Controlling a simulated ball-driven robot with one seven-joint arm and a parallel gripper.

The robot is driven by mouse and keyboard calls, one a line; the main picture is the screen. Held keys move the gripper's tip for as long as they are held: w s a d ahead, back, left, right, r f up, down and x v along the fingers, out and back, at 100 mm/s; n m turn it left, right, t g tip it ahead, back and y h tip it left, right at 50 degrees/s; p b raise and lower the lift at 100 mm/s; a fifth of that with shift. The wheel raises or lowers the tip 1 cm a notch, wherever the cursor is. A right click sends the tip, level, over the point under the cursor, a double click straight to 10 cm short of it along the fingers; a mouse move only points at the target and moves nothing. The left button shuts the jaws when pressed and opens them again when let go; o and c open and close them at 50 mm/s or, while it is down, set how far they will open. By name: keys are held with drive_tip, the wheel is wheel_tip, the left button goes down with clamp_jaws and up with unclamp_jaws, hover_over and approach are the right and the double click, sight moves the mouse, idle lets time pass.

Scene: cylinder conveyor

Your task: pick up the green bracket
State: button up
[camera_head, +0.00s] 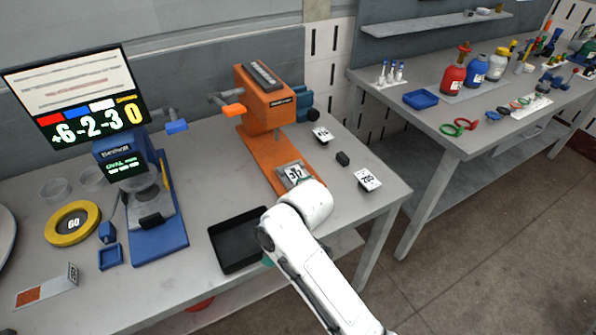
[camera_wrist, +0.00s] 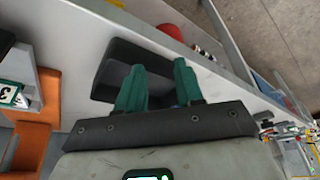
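I cannot clearly make out a green bracket. A small dark block, perhaps dark green, (camera_head: 342,158) lies on the near table between two number cards; its shape is too small to tell. My gripper shows in the wrist view (camera_wrist: 160,88) with two teal fingers apart and nothing seen between them. It is over or near the black tray (camera_head: 222,243), which also shows behind the fingers in the wrist view (camera_wrist: 103,88). In the head view my white arm hides most of the gripper and the tray's right side.
An orange machine (camera_head: 262,107) and a blue device with a screen (camera_head: 160,243) stand on the near table (camera_head: 345,205). A yellow ring (camera_head: 72,222) lies at left. The far table (camera_head: 480,125) holds bottles, a blue tray (camera_head: 420,99) and green rings (camera_head: 452,130).

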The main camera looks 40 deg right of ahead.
drive_tip(key=shift+w+d+r+n, duration=0.15)
drive_tip(key=shift+w+r+n, duration=0.05)
drive_tip(key=shift+w, duration=0.35)
drive_tip(key=shift+w+d+r+n, duration=0.15)
drive_tip(key=shift+w+n, duration=0.05)
drive_tip(key=shift+w, duration=0.3)
drive_tip(key=w+d+r+n+g, duration=0.1)
drive_tip(key=w+d+r+n, duration=0.3)
drive_tip(key=w+d, duration=0.25)
wheel_tip(320, 180, up, 6)
drive_tip(key=n+g+h, duration=0.2)
drive_tip(key=n+g, duration=0.1)
drive_tip(key=n, duration=0.1)
hover_over(301, 180)
drive_tip(key=shift+w+f+b, duration=0.1)
drive_tip(key=shift+f+b, duration=1.8)
drive_tip(key=shift+f, duration=3.25)
clamp_jaws()
